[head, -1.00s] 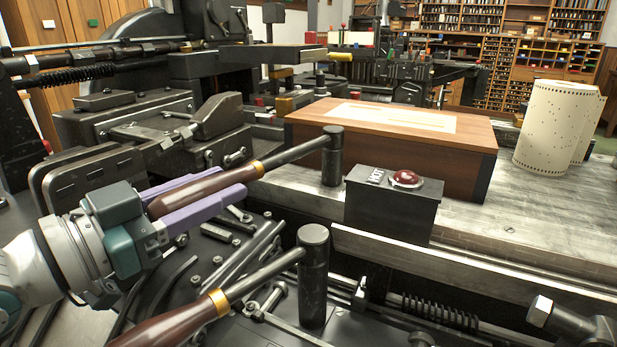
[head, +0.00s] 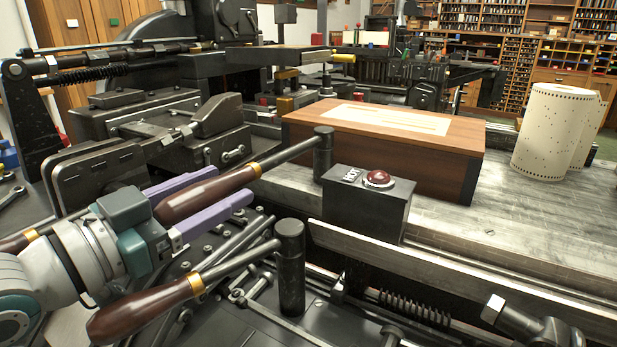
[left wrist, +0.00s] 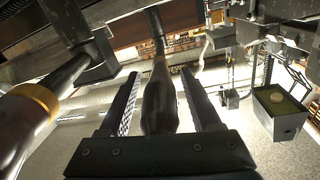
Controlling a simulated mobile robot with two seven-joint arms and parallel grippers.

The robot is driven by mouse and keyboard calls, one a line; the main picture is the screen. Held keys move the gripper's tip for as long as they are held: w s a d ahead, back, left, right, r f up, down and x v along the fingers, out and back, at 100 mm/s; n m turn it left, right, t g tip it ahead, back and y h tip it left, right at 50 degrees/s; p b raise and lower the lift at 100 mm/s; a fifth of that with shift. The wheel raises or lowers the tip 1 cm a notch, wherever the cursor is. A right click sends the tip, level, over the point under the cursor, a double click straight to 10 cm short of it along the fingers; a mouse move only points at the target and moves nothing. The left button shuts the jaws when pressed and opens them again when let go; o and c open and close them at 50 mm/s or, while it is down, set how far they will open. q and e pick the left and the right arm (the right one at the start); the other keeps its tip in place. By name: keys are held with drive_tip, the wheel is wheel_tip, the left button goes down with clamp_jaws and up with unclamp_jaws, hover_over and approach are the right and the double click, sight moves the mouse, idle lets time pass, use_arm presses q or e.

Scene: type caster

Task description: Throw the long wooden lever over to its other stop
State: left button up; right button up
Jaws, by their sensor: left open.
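Two long levers with dark wooden handles and brass collars show in the head view. The farther lever's handle (head: 205,197) lies between the purple fingers of my left gripper (head: 232,184). In the left wrist view that handle (left wrist: 158,105) runs lengthwise between the open fingers (left wrist: 160,78), with gaps visible on both sides. The farther lever's rod runs right to a dark upright post (head: 323,155). The nearer lever (head: 145,308) lies in front of the gripper, its rod joining another post (head: 290,265). It also shows at the left of the left wrist view (left wrist: 22,120).
A dark box with a red button (head: 378,179) stands right of the farther post. Behind it is a wooden case (head: 390,150), with perforated paper rolls (head: 555,130) at right. Another wooden handle (head: 15,243) shows at the left edge. Dark machinery crowds the area around the levers.

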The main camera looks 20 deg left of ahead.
use_arm(q)
drive_tip(key=p+v, duration=0.1)
drive_tip(key=v, duration=0.9)
idle(0.3)
